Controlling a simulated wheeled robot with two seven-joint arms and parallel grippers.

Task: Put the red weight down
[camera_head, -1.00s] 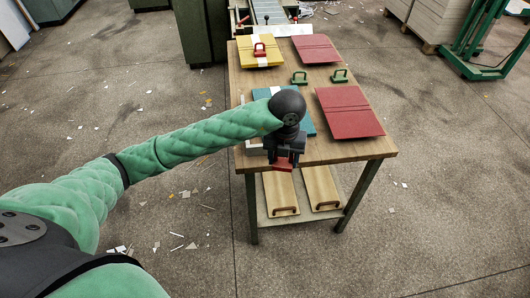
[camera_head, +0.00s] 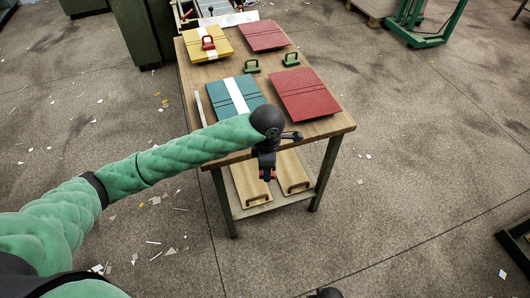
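My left gripper (camera_head: 266,168) hangs in front of the table's front edge, above the lower shelf. Another red weight (camera_head: 208,43) with a handle sits on the yellow board (camera_head: 190,39) at the far left of the tabletop. My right gripper is not in view; only a dark rounded piece shows at the bottom edge.
The wooden table (camera_head: 320,127) also carries a teal board (camera_head: 221,97) with a white strip, two red boards (camera_head: 303,94) and two green weights (camera_head: 290,60). Two pale handled boards (camera_head: 249,183) lie on the lower shelf. A dark frame stands at the right edge.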

